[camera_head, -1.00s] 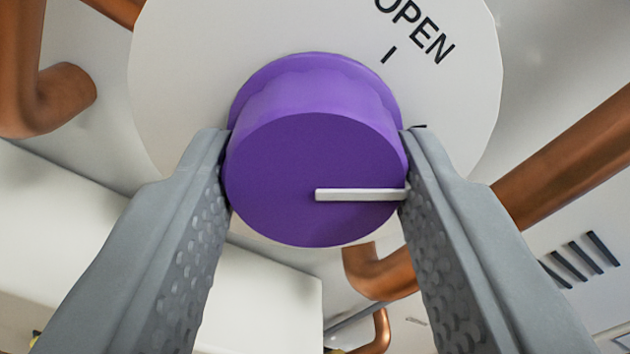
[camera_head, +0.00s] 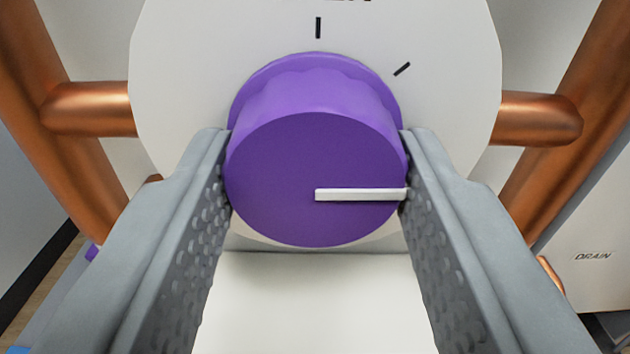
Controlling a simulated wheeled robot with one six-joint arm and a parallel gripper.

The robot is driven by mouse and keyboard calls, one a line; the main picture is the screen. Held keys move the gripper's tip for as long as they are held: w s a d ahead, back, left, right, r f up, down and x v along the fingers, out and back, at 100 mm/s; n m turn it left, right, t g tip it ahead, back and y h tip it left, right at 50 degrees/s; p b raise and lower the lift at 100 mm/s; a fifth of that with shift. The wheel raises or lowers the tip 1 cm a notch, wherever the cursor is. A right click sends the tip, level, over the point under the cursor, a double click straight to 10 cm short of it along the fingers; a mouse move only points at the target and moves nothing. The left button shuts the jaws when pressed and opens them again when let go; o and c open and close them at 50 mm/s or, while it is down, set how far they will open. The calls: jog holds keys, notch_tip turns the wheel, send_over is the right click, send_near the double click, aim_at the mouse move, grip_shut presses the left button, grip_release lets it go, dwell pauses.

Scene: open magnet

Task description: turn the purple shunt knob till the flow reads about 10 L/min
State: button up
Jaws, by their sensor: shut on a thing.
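The purple shunt knob (camera_head: 290,180) fills the middle of the camera view. A white pointer bar on its face points right, toward my right finger. Behind it is a round white dial plate (camera_head: 190,60) with black tick marks, one straight up and one to the upper right. Lettering at its top is cut off by the picture edge. My gripper (camera_head: 316,170) is shut on the knob, with one grey textured finger on each side. No flow reading is in view.
Copper pipes run on the left (camera_head: 75,150) and right (camera_head: 585,110), with short branches reaching behind the dial plate. A pale panel marked DRAIN (camera_head: 592,256) is at the lower right. A white surface (camera_head: 310,300) lies below the knob.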

dwell(0.4)
jog(key=o, duration=1)
jog(key=shift+c, duration=0.2)
jog(key=shift+s, duration=0.1)
jog(key=s, duration=1.7)
jog(key=shift+s, duration=0.15)
